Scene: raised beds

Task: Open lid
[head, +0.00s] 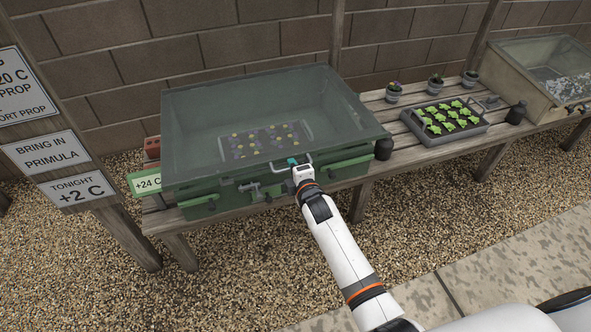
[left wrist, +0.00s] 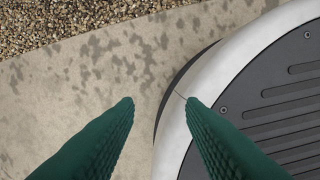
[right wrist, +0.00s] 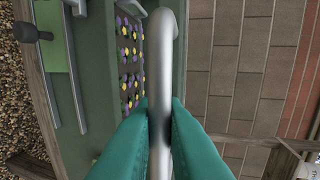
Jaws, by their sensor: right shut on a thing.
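A green cold-frame box (head: 225,205) with a clear, green-framed lid (head: 345,100) stands on the slatted bench. The lid lies over the box, and a tray of yellow and purple flowers (head: 265,140) shows through it. A silver bar handle (head: 281,171) is at the lid's front edge. My right gripper (head: 294,162) is at this handle. In the right wrist view, its green fingers are shut on the handle (right wrist: 163,60), one on each side. My left gripper (left wrist: 160,102) is open and empty above the paving beside my base.
A tray of green seedlings (head: 446,124) and several small pots (head: 393,92) stand on the bench to the right. Another glazed box (head: 530,90) is at the far right. A black knob-like thing (head: 384,149) is by the lid's right corner. A sign post (head: 50,140) stands left; gravel lies in front.

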